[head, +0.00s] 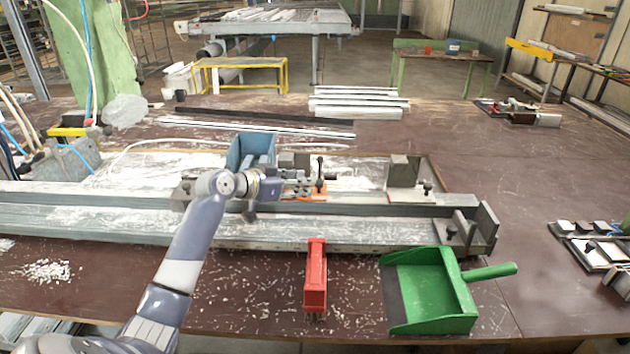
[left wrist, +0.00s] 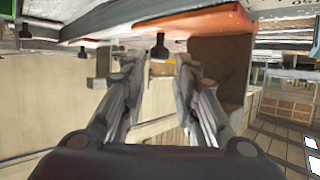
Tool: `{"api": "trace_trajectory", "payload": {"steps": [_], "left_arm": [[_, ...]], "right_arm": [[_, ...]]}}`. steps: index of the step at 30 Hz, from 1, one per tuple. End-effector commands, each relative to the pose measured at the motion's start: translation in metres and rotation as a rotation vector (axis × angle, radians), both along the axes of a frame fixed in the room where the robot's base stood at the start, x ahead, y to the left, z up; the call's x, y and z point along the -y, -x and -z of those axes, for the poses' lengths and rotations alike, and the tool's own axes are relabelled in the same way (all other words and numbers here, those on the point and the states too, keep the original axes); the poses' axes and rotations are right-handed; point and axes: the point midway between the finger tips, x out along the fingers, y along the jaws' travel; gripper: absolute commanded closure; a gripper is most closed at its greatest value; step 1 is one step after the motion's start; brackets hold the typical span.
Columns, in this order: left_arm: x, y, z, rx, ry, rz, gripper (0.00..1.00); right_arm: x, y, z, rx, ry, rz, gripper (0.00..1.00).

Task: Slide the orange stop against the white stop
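The orange stop (head: 312,196) sits on the bench fixture in the head view, with a black upright knob (head: 320,167) on it. Its orange plate (left wrist: 190,22) also crosses the top of the left wrist view. A pale grey-brown block (head: 403,171) stands to its right, with a clear gap between; I cannot tell whether it is the white stop. My left gripper (head: 303,184) is at the orange stop's left side. In the left wrist view its fingers (left wrist: 160,60) are apart, with a black knob (left wrist: 160,48) showing between them; contact cannot be told. My right gripper is not in view.
A long metal channel (head: 330,230) runs along the front, with an end block (head: 486,225) at right. A blue bin (head: 240,150) stands behind my wrist. A red-handled brush (head: 316,275) and green dustpan (head: 430,290) lie in front. The table at right has free room.

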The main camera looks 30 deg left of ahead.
Motion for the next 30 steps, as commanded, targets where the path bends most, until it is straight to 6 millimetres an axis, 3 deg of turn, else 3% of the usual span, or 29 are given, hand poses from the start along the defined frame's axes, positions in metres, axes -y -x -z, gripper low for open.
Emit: {"api": "trace_trajectory", "payload": {"steps": [4,9,14,23,27,30], "left_arm": [[0.007,-0.023,0.008,0.000,0.003,0.001,0.73],[0.010,-0.040,0.016,-0.001,0.002,0.000,0.73],[0.012,-0.047,0.020,0.000,0.000,0.000,0.73],[0.012,-0.048,0.021,-0.001,-0.001,0.000,0.73],[0.012,-0.048,0.021,-0.001,-0.001,0.000,1.00],[0.012,-0.048,0.021,-0.001,-0.001,0.000,1.00]], "right_arm": [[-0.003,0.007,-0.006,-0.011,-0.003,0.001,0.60],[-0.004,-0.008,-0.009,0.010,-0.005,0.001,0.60],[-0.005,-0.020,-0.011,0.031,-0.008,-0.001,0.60],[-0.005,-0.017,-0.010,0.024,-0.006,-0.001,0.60],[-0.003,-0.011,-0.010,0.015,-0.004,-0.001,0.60],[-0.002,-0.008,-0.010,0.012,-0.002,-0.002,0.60]]}}
